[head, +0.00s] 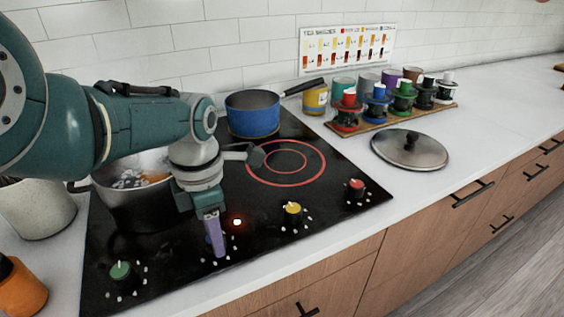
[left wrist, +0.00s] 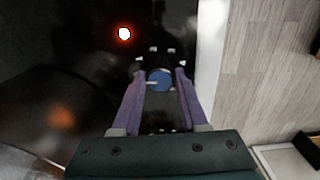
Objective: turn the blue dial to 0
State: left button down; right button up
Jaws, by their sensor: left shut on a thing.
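The blue dial (left wrist: 159,78) sits on the black stovetop (head: 265,235), with a pale pointer line reaching toward the left in the left wrist view. White marks surround it. My left gripper (head: 217,245) points down at the stove's front edge, and its purple fingers (left wrist: 159,85) stand on either side of the dial, shut on it. In the head view the fingers hide the dial. My right gripper is in neither view.
Green (head: 120,270), yellow (head: 292,209) and red (head: 356,186) dials line the front edge. An orange light (head: 237,222) glows beside my gripper. A steaming pot (head: 140,205) stands behind my left arm; a blue pan (head: 252,115) stands at the back.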

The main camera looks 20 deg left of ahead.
pick_arm(q)
jog(key=shift+c, duration=2.2)
grip_release()
notch_tip(320, 180, up, 9)
jog(key=p, duration=0.7)
jog(key=shift+p, duration=0.3)
jog(key=shift+r+p, duration=0.3)
jog(key=shift+r, duration=0.2)
